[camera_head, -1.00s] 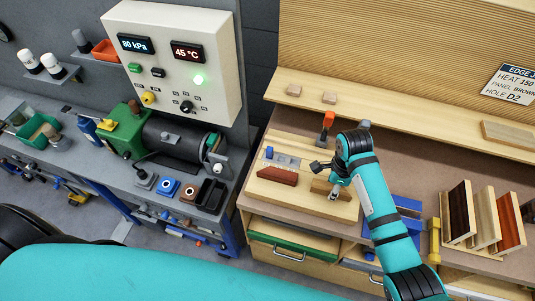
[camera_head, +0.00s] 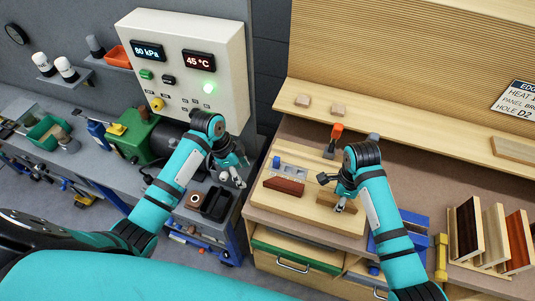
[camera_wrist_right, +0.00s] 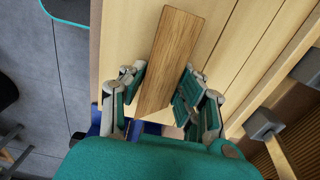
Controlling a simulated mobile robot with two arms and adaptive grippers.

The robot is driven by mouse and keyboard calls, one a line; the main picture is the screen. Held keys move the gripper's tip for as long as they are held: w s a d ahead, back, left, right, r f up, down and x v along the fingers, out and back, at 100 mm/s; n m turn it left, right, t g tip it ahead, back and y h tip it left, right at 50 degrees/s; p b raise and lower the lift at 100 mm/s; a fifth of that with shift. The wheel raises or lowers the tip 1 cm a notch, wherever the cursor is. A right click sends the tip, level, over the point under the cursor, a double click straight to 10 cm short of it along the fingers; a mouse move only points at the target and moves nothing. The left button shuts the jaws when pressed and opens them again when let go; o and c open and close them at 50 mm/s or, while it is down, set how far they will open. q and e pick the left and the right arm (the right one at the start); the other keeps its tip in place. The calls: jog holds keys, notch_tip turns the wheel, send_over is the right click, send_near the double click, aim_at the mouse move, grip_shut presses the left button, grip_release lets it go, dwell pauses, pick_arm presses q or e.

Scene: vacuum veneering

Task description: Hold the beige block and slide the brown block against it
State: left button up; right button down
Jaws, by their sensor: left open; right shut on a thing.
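The tan wooden block, lighter of the two and taken as the beige block, lies on the light wooden board (camera_head: 300,208). It shows in the head view (camera_head: 325,199), partly hidden by my right gripper (camera_head: 341,206). In the right wrist view the block (camera_wrist_right: 176,48) sits between the fingers of that gripper (camera_wrist_right: 160,90), which is shut on it. The reddish-brown block (camera_head: 285,186) lies on the board left of the tan block, with a gap between them. My left gripper (camera_head: 242,174) is open and empty, above and left of the board.
A grey fixture with a blue piece (camera_head: 290,171) lies behind the reddish-brown block. An orange-handled tool (camera_head: 335,138) stands at the board's back. Upright wood panels (camera_head: 490,232) stand at right. The control box (camera_head: 188,70) stands behind my left arm.

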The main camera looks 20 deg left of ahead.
aim_at(283, 183)
pick_arm(q)
jog(key=w+d+r+m+g+h, duration=0.1)
jog(key=d+r+m, duration=0.4)
jog(key=d+r, duration=0.4)
jog(key=x, duration=1)
jog(key=shift+w+d, duration=0.15)
grip_shut()
jog(key=shift+h, duration=0.3)
